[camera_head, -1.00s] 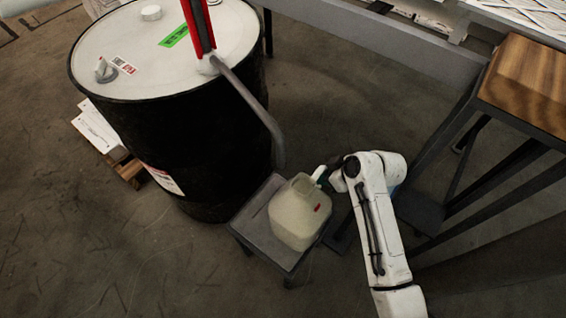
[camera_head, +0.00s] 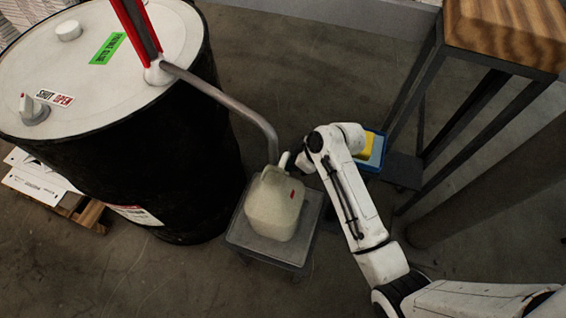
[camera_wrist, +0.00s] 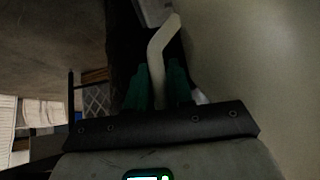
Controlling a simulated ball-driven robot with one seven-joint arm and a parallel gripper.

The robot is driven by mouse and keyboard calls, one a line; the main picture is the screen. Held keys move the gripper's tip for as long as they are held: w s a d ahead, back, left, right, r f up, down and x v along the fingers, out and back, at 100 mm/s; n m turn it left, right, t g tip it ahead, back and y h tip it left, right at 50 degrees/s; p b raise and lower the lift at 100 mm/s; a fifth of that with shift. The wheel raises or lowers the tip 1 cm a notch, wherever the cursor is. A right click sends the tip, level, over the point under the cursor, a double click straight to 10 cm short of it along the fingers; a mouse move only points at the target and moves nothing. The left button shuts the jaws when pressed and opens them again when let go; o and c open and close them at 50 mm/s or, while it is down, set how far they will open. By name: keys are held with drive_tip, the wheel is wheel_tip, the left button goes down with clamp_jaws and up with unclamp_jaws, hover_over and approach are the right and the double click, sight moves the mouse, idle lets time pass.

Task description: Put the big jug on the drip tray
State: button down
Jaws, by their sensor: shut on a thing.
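The big jug (camera_head: 274,208), cream-coloured with a small red mark, is over the grey drip tray (camera_head: 240,238) on a low stand beside the drum. It looks upright; whether its base touches the tray I cannot tell. The drum's bent grey spout pipe (camera_head: 225,95) ends at the jug's top. My gripper (camera_wrist: 158,88) is shut on the jug's handle, its green fingers on either side of it in the wrist view. In the head view my white wrist hides most of the gripper. The jug's pale wall (camera_wrist: 265,70) fills the right of the wrist view.
A black drum (camera_head: 165,160) with a white lid stands at left on a wooden pallet (camera_head: 88,214). A wood-topped stand (camera_head: 505,35) is at upper right. A blue bin (camera_head: 375,150) with something yellow sits behind my wrist.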

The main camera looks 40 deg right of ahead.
drive_tip(key=c, duration=1)
unclamp_jaws()
drive_tip(key=shift+r, duration=0.1)
drive_tip(key=p+v, duration=0.2)
drive_tip(key=v, duration=1)
drive_tip(key=s+a+f+m+g+h, duration=0.1)
drive_tip(key=s+m+g+h, duration=0.1)
drive_tip(key=s, duration=0.8)
drive_tip(key=s+a+f+m+g+h, duration=0.2)
drive_tip(key=s+m, duration=0.3)
drive_tip(key=s, duration=0.5)
drive_tip(key=shift+a+f+g+h, duration=0.2)
drive_tip(key=shift+g+h, duration=0.2)
drive_tip(key=shift+h, duration=0.1)
drive_tip(key=shift+s, duration=0.1)
